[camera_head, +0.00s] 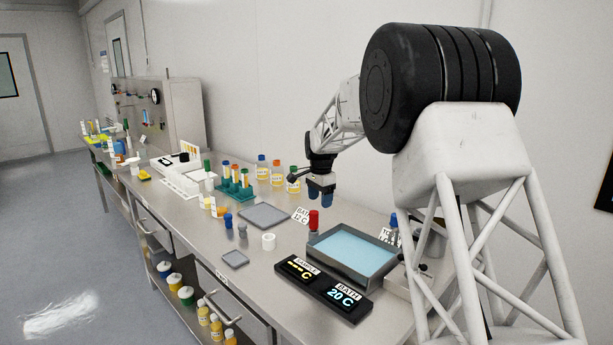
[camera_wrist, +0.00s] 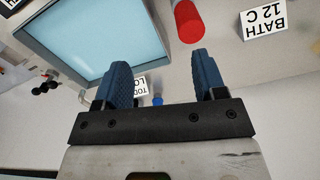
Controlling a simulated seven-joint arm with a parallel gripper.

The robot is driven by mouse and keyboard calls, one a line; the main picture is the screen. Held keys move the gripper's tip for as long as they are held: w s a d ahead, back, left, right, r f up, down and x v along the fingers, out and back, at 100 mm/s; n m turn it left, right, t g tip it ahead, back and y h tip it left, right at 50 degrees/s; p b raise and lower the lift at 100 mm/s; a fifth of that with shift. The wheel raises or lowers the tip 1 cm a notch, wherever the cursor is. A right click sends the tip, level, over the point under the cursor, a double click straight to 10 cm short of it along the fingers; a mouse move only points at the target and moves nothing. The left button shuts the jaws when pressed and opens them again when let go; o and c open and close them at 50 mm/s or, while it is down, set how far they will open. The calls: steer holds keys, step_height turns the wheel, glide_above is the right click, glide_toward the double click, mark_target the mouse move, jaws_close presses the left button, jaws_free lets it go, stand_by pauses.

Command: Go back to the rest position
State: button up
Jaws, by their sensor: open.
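My gripper (camera_head: 320,198) hangs above the back part of the steel bench, pointing down, with the arm reaching in from the right. In the wrist view its two blue fingers (camera_wrist: 160,85) are spread apart with nothing held between them. A red-capped vial (camera_head: 313,220) stands upright below the gripper, at the left corner of the water bath. Its red cap (camera_wrist: 187,20) shows beyond the fingertips in the wrist view. The bath (camera_head: 355,250) holds pale blue water; its surface (camera_wrist: 115,35) also shows at upper left in the wrist view.
A black display (camera_head: 322,288) stands before the bath, reading 20 C. A "BATH 12 C" card (camera_head: 301,215) stands close to the vial. Space above the bench is clear.

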steer(key=s+d+r+n, duration=0.2)
steer(key=s+d+r, duration=0.15)
steer(key=s, duration=0.65)
steer(key=s+d+r+n+t, duration=0.15)
steer(key=s+r, duration=0.25)
steer(key=s, duration=0.5)
steer(key=s+d+r+n, duration=0.2)
steer(key=s+d+r, duration=0.15)
steer(key=s, duration=0.65)
steer(key=s+d+f+n, duration=0.1)
steer(key=s+f, duration=0.1)
steer(key=s, duration=0.9)
steer(key=s+d+f+n, duration=0.2)
steer(key=s+f, duration=0.1)
steer(key=s, duration=0.8)
steer(key=s+d+f+n, duration=0.2)
steer(key=s, duration=0.9)
steer(key=shift+f+t, duration=0.25)
steer(key=shift+t, duration=0.2)
steer(key=shift+d+n, duration=0.1)
steer(key=shift+n, duration=0.15)
